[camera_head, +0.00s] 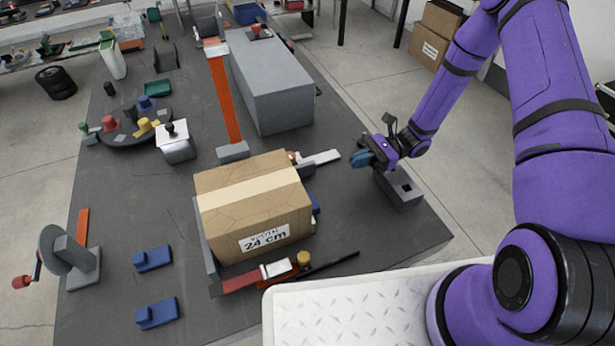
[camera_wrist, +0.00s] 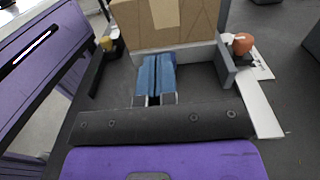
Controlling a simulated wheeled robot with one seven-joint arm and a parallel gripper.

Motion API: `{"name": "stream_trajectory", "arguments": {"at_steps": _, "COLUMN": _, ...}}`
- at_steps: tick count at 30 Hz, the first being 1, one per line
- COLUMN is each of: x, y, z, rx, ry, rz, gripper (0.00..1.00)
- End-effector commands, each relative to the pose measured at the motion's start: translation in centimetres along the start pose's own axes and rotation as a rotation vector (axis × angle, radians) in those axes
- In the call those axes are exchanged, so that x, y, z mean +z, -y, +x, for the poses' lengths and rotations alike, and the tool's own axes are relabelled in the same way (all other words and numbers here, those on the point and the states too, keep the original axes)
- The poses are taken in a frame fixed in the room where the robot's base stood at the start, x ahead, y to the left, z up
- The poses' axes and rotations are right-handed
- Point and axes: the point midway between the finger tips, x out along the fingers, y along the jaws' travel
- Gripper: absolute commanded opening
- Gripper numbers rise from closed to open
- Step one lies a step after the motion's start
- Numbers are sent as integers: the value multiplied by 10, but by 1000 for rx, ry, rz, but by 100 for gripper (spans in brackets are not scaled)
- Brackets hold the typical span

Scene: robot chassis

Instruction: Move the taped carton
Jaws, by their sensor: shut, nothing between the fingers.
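The taped carton (camera_head: 228,222) is a brown cardboard box with a pale tape strip over its top and a label reading "24 cm". It sits on the dark table within a low fixture (camera_head: 207,262) with grey side plates. Its lower side also shows at the top of the wrist view (camera_wrist: 195,28). My gripper (camera_head: 358,160) is to the right of the carton in the head view, apart from it. Its blue fingers (camera_wrist: 157,68) are shut together and empty, pointing toward the carton. The fingertips look close below the carton's side in the wrist view; the exact gap cannot be told.
A red lever part (camera_head: 242,282) and a yellow knob (camera_head: 304,257) lie before the carton. A white bar with an orange knob (camera_wrist: 243,43) extends beside it. A long grey block (camera_head: 268,85) stands behind.

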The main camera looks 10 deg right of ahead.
Motion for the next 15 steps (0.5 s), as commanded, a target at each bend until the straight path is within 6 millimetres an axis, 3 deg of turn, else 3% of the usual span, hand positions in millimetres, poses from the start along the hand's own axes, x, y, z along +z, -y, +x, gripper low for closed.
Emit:
{"name": "stream_trajectory", "arguments": {"at_steps": 8, "x": -7, "y": 0, "z": 16, "rx": -15, "ry": 21, "rz": 16, "gripper": 0}}
{"name": "stream_trajectory", "arguments": {"at_steps": 15, "x": -6, "y": 0, "z": 59, "rx": -12, "ry": 19, "rz": 16, "gripper": 0}}
